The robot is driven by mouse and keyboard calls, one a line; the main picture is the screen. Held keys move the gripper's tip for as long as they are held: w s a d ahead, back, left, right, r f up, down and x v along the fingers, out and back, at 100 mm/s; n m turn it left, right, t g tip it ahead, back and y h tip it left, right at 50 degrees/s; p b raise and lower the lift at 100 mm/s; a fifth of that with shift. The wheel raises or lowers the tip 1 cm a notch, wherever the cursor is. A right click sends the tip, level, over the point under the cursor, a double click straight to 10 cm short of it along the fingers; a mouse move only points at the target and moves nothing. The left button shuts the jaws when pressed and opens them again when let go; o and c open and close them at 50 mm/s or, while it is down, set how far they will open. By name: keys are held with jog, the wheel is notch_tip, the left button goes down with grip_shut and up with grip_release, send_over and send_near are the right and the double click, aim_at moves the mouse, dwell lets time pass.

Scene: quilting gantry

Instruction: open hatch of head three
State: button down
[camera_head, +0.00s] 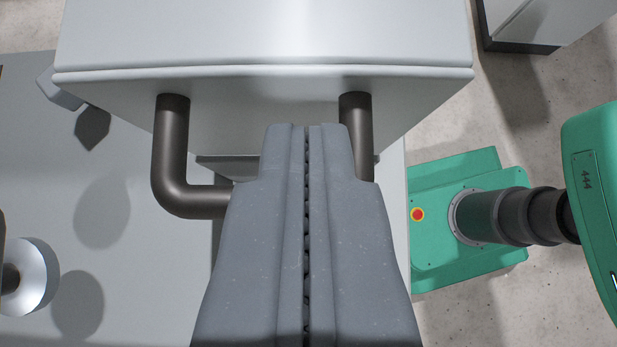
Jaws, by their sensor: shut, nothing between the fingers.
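A pale grey metal housing (262,35) with a ridge along its lower edge fills the top middle. A dark bar handle (172,150) is fixed to its face, with one bent leg at the left and another leg at the right. My gripper (306,128) is shut and empty, pointing up the picture in front of the handle. It covers the middle of the handle, so I cannot tell whether it touches the bar. No number or hatch outline shows on the housing.
A green base with a red button (417,214) and a dark column (490,215) stand at the right, beside a green body marked 444 (600,200). A grey surface (110,250) with a round metal part (32,278) lies at the left. Concrete floor (470,310) shows at lower right.

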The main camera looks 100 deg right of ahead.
jog(key=shift+s, duration=0.1)
dwell(0.3)
jog(key=f+p+v, duration=0.1)
jog(key=p+v, duration=0.1)
jog(key=v, duration=0.8)
jog(key=shift+a+p, duration=0.35)
jog(key=shift+a, duration=0.05)
jog(key=shift+w, duration=0.25)
